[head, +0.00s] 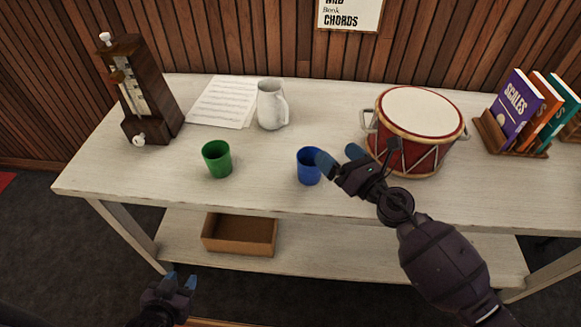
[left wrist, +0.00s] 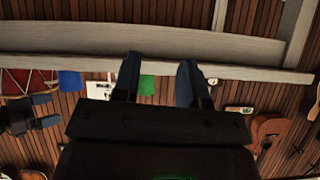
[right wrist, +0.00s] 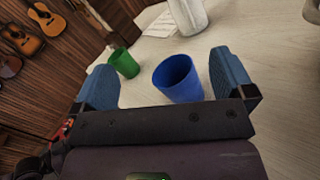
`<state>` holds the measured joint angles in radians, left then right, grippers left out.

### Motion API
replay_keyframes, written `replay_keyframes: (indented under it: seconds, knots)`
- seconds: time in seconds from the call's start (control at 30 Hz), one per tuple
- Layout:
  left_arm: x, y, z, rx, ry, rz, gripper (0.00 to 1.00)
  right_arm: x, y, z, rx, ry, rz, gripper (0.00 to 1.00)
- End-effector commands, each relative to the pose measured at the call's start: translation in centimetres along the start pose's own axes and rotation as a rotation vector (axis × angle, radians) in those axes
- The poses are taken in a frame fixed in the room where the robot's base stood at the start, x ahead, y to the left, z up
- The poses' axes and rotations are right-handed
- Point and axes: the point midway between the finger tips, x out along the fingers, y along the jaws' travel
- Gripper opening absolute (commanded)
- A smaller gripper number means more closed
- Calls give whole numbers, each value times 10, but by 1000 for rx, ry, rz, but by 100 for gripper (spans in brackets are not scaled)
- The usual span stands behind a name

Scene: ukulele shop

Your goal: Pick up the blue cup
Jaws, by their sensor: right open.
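The blue cup (head: 308,168) stands upright on the pale table, near its front edge, in the head view. My right gripper (head: 340,160) is just to its right, with its blue fingertips pointing at the cup. In the right wrist view the blue cup (right wrist: 178,80) shows between the open fingers, nearer the right finger; whether a finger touches it, I cannot tell. My left gripper (head: 180,284) is low in front of the table, away from the cup. In the left wrist view its fingers (left wrist: 160,80) are apart with nothing held between them.
A green cup (head: 217,160) stands left of the blue cup. A white pitcher (head: 271,106), sheet music (head: 222,102) and a metronome (head: 143,92) are behind and left. A red drum (head: 415,130) and a book rack (head: 512,137) stand right.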

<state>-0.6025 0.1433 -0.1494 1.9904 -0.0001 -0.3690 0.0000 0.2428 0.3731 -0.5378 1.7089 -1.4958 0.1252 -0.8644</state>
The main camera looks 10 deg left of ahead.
Motion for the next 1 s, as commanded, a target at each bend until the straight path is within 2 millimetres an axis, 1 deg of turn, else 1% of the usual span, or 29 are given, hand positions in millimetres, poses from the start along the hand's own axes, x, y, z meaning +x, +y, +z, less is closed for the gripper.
replay_keyframes:
  seconds: [0.03, 0.1, 0.23, 0.37, 0.5, 0.6, 0.8, 0.9, 1.0]
  knots:
    - [0, 0, 0, 0, 0, 0, 39, 0, 0, -6, -113, 28, 12, 100]
    - [0, 0, 1, 0, -1, 0, 39, -1, 2, -11, -240, 53, 29, 100]
    - [0, 0, 1, 0, -2, 0, 39, -1, 4, -14, -336, 67, 50, 100]
    - [2, 1, 7, 0, -7, 1, 39, -1, 2, -21, -356, 67, 50, 100]
    - [8, 3, 19, 1, -20, 4, 39, -2, -4, -39, -350, 69, 49, 100]
    - [14, 5, 24, 2, -24, 7, 39, -3, -9, -52, -347, 69, 48, 100]
    - [24, 8, 28, 5, -20, 13, 39, -5, -17, -76, -344, 70, 48, 100]
    - [28, 10, 34, 6, -28, 16, 39, -6, -22, -87, -345, 69, 47, 100]
    - [30, 10, 36, 8, -34, 18, 39, -6, -25, -95, -345, 68, 48, 100]
